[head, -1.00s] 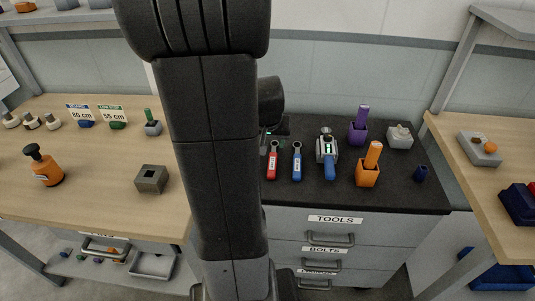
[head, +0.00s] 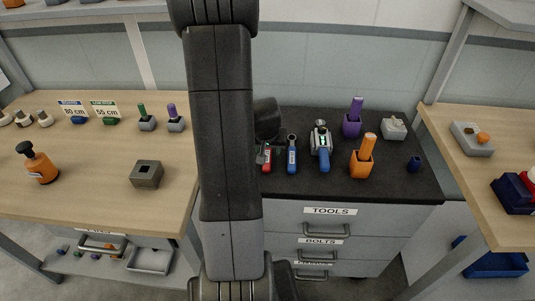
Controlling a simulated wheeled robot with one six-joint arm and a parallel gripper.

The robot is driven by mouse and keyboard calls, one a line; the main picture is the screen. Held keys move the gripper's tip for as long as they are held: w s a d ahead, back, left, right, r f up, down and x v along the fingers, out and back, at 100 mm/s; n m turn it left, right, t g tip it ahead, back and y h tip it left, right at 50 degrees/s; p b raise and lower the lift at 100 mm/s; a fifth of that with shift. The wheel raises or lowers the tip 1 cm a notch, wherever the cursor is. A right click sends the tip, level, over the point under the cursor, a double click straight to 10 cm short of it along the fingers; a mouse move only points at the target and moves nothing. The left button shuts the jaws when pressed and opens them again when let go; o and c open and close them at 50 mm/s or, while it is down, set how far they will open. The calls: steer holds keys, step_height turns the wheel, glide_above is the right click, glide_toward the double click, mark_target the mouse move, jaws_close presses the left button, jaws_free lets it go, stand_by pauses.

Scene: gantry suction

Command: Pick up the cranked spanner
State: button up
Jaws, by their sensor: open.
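Two slim ring-ended tools lie side by side on the black top of the drawer cabinet (head: 318,190): a red-handled one (head: 267,163) and a blue-handled one (head: 291,160). To their right is a bulkier grey tool (head: 321,144) with a blue grip and a small lit display. I cannot tell from here which handle is cranked. My gripper (head: 262,150) is open, low over the ring end of the red-handled tool and partly hidden behind my arm. I cannot tell whether it touches that tool.
An orange holder (head: 362,164), a purple holder (head: 352,126), a grey block (head: 394,129) and a small blue cup (head: 414,163) stand right of the tools. Wooden benches flank the cabinet; the left one carries an orange bottle (head: 38,163) and a square socket block (head: 146,174).

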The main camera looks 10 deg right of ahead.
steer(key=shift+x, duration=1)
jaws_close()
